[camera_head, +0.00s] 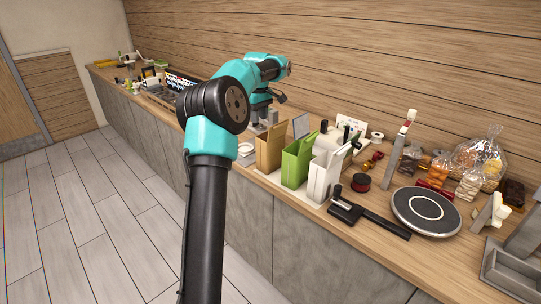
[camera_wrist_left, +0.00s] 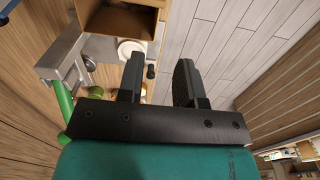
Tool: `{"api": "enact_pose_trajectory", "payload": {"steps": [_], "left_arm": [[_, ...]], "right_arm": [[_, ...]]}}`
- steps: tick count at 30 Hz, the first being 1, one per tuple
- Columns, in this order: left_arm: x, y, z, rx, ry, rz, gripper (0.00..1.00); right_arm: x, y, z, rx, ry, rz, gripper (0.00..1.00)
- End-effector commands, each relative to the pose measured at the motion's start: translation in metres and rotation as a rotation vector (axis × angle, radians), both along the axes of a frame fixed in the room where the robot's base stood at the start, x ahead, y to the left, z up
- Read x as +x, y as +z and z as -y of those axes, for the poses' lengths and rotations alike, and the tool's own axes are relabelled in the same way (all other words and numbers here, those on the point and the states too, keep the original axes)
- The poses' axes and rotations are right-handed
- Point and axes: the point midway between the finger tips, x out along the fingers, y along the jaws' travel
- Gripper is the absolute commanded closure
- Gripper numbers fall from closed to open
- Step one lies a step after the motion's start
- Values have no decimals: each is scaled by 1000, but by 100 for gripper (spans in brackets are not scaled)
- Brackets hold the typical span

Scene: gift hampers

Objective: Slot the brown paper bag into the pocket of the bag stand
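The brown paper bag (camera_head: 270,150) stands upright and open-topped on the counter, left of a green bag (camera_head: 297,162) and a white bag (camera_head: 322,177). In the left wrist view a brown open-topped shape, likely this bag (camera_wrist_left: 118,20), is at the top left. My left gripper (camera_head: 263,107) is just behind and above the brown bag in the head view. In the left wrist view its two fingers (camera_wrist_left: 158,80) are apart with nothing held between them. A grey metal piece (camera_wrist_left: 62,58) is left of them; I cannot tell whether it is the bag stand. My right gripper is not in view.
A round dark turntable (camera_head: 426,210), a black-handled tool (camera_head: 368,216) and a red spool (camera_head: 360,182) lie to the right. Clear bags and jars stand at the back right. My left arm hides part of the counter. The counter's front edge runs close to the bags.

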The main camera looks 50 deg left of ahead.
Motion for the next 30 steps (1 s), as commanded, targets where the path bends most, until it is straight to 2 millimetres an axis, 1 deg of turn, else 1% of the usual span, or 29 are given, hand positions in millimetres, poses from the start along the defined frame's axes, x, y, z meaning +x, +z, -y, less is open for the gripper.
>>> {"api": "enact_pose_trajectory", "payload": {"steps": [1, 6, 10, 14, 25, 30], "left_arm": [[0, -9, 0, -1, 0, -2, 67], [0, -38, 0, -1, -1, -2, 67], [0, -56, 0, -1, -1, -1, 67], [0, -64, 0, 0, -1, 0, 67], [1, -66, 1, 0, -1, 0, 67], [3, -84, 2, -2, -1, -2, 67]], "right_arm": [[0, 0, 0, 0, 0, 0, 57], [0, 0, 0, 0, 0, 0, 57], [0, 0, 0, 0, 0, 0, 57], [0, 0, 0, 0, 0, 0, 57], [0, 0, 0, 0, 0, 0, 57], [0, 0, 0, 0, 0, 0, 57]]}}
